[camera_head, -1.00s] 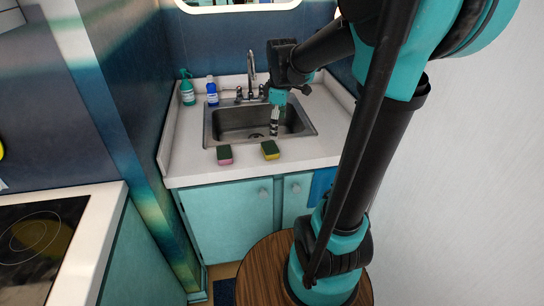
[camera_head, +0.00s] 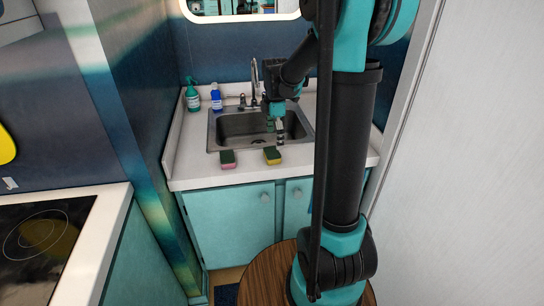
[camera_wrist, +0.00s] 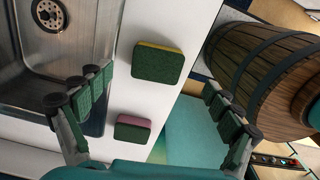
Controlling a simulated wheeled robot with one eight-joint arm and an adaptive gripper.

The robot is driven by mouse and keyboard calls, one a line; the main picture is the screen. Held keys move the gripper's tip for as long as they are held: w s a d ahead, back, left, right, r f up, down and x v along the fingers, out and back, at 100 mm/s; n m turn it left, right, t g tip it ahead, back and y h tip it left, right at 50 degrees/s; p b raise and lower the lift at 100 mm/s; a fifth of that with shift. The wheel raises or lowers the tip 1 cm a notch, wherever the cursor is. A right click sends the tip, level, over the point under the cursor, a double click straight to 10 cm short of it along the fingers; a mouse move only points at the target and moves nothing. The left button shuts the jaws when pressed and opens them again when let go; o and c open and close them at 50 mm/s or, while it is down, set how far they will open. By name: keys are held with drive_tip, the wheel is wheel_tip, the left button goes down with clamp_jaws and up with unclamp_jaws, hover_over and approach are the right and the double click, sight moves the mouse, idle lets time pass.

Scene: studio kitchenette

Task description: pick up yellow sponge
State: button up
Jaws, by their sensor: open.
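The yellow sponge (camera_head: 272,156) has a dark green top and lies on the white counter's front strip, right of a pink sponge (camera_head: 228,159). In the wrist view the yellow sponge (camera_wrist: 158,62) shows mostly its green face with a thin yellow edge. The pink sponge (camera_wrist: 132,128) is nearer the gripper base there. My gripper (camera_head: 279,138) is above the front edge of the sink, just behind the yellow sponge. In the wrist view my gripper (camera_wrist: 155,95) has its fingers wide apart, one on each side of the two sponges, with nothing between them held.
The steel sink (camera_head: 232,128) with its faucet (camera_head: 254,82) is behind the sponges. A green bottle (camera_head: 192,99) and a blue bottle (camera_head: 216,98) stand at the back left. A wooden barrel (camera_wrist: 265,65) stands below the counter front. A stovetop (camera_head: 40,235) is at left.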

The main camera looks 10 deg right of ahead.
sight(272, 152)
drive_tip(key=shift+a+f, duration=0.15)
drive_tip(key=shift+f, duration=1)
drive_tip(key=shift+a+f, duration=0.2)
drive_tip(key=shift+f, duration=1)
drive_tip(key=shift+a+f, duration=0.15)
drive_tip(key=shift+f, duration=1)
drive_tip(key=c, duration=0.8)
